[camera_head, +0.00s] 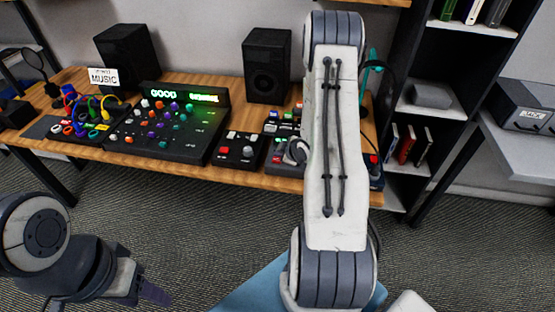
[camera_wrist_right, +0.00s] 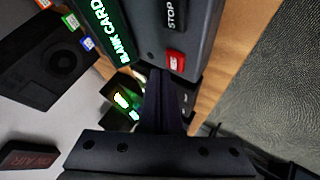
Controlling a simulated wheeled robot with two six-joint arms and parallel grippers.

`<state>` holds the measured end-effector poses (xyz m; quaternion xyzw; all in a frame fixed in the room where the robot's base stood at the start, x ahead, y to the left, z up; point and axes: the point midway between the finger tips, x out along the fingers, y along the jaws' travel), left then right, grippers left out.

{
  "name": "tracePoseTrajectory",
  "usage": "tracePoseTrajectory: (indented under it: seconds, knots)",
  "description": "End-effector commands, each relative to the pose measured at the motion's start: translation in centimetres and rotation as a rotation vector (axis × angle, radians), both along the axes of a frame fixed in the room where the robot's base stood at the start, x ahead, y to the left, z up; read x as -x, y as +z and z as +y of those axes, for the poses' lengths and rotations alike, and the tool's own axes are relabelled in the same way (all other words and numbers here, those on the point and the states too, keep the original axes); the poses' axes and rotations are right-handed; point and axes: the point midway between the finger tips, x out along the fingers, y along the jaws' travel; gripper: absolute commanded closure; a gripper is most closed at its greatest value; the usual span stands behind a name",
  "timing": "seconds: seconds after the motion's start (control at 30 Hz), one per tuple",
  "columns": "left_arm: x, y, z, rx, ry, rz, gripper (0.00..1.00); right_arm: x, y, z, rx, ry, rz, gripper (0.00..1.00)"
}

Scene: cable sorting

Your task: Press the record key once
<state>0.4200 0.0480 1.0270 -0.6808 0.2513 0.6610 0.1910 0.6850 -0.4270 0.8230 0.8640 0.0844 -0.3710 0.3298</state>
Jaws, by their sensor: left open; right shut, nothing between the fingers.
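In the right wrist view the red key (camera_wrist_right: 176,62), with small lettering that looks like REC, sits near the edge of a dark grey device (camera_wrist_right: 150,28). A black STOP key (camera_wrist_right: 172,12) is beside it. My right gripper (camera_wrist_right: 167,82) is shut and empty, its tips close to the red key; I cannot tell if they touch it. In the head view my right arm hides this gripper and part of the desk. My left gripper (camera_head: 150,292) is open, low at the left, away from the desk.
The wooden desk (camera_head: 235,176) holds a lit mixer (camera_head: 165,125), a small box with a red button (camera_head: 238,148), coloured cables (camera_head: 85,105) and speakers (camera_head: 267,65). A shelf (camera_head: 430,112) stands at the right.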

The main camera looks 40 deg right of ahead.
Motion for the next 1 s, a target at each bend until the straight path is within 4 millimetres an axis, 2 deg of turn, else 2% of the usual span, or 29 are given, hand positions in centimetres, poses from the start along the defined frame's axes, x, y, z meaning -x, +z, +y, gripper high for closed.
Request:
tracePoseTrajectory:
  seconds: [0.17, 1.0]
  knots:
    - [0.00, -0.82, 0.00, 0.000, 0.000, 0.000, 0.46, 0.06, -0.77, -0.01, 0.000, 0.000, 0.000, 1.00]
    - [0.00, -1.30, 0.00, 0.000, 0.000, 0.000, 0.46, 0.06, -1.27, 0.00, 0.000, 0.000, 0.000, 1.00]
